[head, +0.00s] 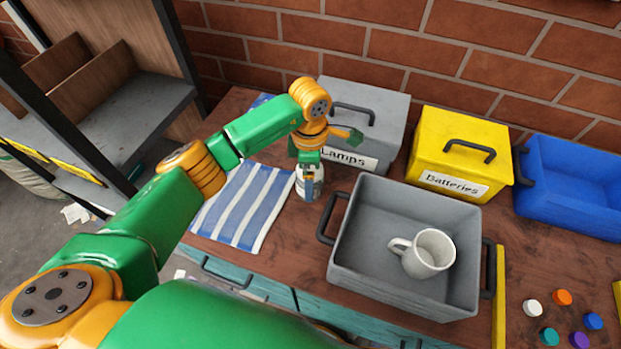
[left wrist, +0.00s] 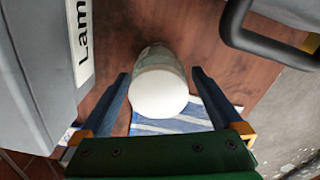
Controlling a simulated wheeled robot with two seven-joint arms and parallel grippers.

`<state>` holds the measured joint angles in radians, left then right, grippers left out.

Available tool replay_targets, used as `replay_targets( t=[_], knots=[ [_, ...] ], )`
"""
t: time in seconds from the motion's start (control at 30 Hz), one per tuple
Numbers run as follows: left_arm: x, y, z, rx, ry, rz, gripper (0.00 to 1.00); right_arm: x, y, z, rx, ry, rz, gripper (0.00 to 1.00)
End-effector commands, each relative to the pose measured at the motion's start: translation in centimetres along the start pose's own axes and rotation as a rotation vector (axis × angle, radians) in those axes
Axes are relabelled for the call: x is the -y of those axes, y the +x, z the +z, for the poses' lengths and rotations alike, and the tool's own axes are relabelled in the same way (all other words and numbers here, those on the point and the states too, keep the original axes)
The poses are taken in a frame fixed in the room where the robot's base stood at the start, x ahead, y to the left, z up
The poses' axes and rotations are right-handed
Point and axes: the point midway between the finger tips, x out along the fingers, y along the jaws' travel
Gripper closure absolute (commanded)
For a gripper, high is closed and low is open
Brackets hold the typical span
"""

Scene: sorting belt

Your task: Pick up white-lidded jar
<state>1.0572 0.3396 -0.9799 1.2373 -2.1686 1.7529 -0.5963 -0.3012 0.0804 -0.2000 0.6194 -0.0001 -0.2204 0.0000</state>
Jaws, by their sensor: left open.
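The white-lidded jar (left wrist: 158,93) stands upright in the left wrist view, its round white lid facing the camera. In the head view the jar (head: 312,188) is partly hidden by my left gripper (head: 308,180), which points down over it. In the left wrist view my left gripper (left wrist: 160,88) is open, with one blue finger on each side of the jar and a visible gap to each. The jar stands at the edge of the blue and white striped cloth. My right gripper is not in view.
The grey Lamps box (head: 385,100) stands close behind the jar. An open grey crate (head: 345,255) with a white mug (head: 428,253) is close at right. A yellow Batteries box (head: 455,150) and blue bin (head: 570,185) stand farther right. The striped cloth (head: 240,205) lies left.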

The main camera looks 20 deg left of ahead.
Motion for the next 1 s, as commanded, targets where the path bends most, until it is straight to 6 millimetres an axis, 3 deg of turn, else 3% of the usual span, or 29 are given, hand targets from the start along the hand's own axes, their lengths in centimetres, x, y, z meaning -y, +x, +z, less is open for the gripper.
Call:
replay_targets(
  t=[0.1,0.33,0.63,0.87,1.0],
  knots=[
    [0.1,1.4,0.0,0.000,0.000,-0.002,0.00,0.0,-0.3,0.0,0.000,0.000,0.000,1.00],
    [0.0,1.7,0.1,0.003,0.001,0.001,0.03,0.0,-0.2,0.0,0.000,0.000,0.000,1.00],
    [0.0,1.7,0.1,0.003,0.001,0.000,0.84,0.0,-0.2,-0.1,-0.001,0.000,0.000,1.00],
    [0.0,1.6,0.1,0.003,0.001,0.001,0.85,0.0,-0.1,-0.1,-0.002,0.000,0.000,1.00],
    [-0.1,0.6,0.1,0.004,0.003,0.005,0.85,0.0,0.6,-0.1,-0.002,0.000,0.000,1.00]
  ],
)
